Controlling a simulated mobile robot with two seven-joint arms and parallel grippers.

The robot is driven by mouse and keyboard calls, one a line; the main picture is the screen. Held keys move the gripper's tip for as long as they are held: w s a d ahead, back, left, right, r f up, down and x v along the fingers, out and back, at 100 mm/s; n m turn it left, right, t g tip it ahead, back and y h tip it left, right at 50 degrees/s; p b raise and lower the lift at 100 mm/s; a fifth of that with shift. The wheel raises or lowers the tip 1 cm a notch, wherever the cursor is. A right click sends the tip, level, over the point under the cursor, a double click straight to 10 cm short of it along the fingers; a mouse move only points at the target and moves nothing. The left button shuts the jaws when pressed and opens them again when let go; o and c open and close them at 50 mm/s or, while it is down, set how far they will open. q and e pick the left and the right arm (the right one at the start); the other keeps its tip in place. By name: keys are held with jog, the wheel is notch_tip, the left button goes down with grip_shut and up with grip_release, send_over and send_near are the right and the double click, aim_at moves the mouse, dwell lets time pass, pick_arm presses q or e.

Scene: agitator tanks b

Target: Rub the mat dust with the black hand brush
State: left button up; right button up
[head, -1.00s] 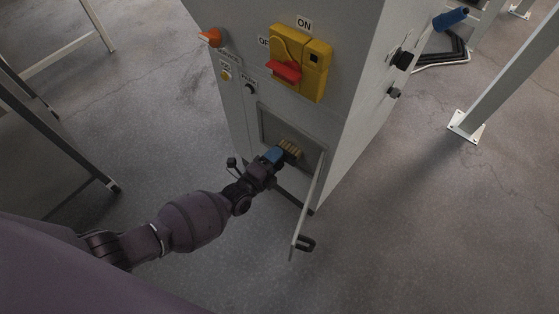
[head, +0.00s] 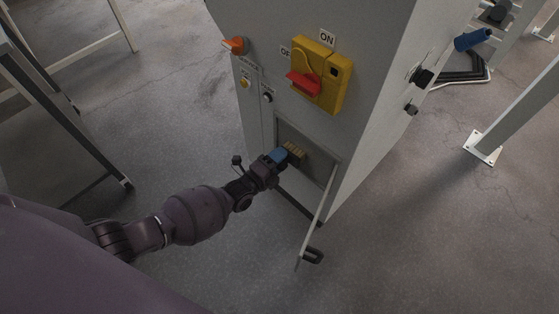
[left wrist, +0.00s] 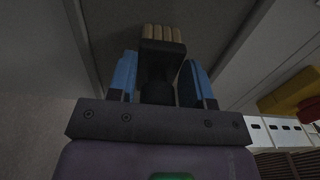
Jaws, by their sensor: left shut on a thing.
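My left gripper (head: 280,157), with blue fingers, is shut on the black hand brush (head: 296,153). In the left wrist view the brush (left wrist: 161,46) stands upright between the fingers, its tan bristles pointing away from the gripper. In the head view the bristles are in front of a grey framed recess (head: 318,167) low on the cabinet front. I cannot tell whether they touch its surface. The mat is probably inside this recess; I cannot make out any dust on it. The brush and gripper hide part of the recess. My right gripper is not in view.
The recess's narrow flap (head: 318,215) stands open to the right of my gripper. Above are a yellow switch box (head: 320,75) with a red handle and an orange knob (head: 236,45). A dark-legged frame (head: 70,115) stands at left. The floor between is clear.

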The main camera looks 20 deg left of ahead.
aim_at(294, 162)
pick_arm(q)
jog(key=shift+d+r, duration=0.15)
jog(key=shift+r, duration=0.3)
jog(key=shift+s+d+f+p, duration=0.1)
jog(key=shift+s+d+p, duration=0.2)
jog(key=shift+d, duration=0.5)
jog(key=shift+s+d+p, duration=0.1)
jog(key=shift+s+d, duration=0.3)
jog(key=shift+d, duration=0.4)
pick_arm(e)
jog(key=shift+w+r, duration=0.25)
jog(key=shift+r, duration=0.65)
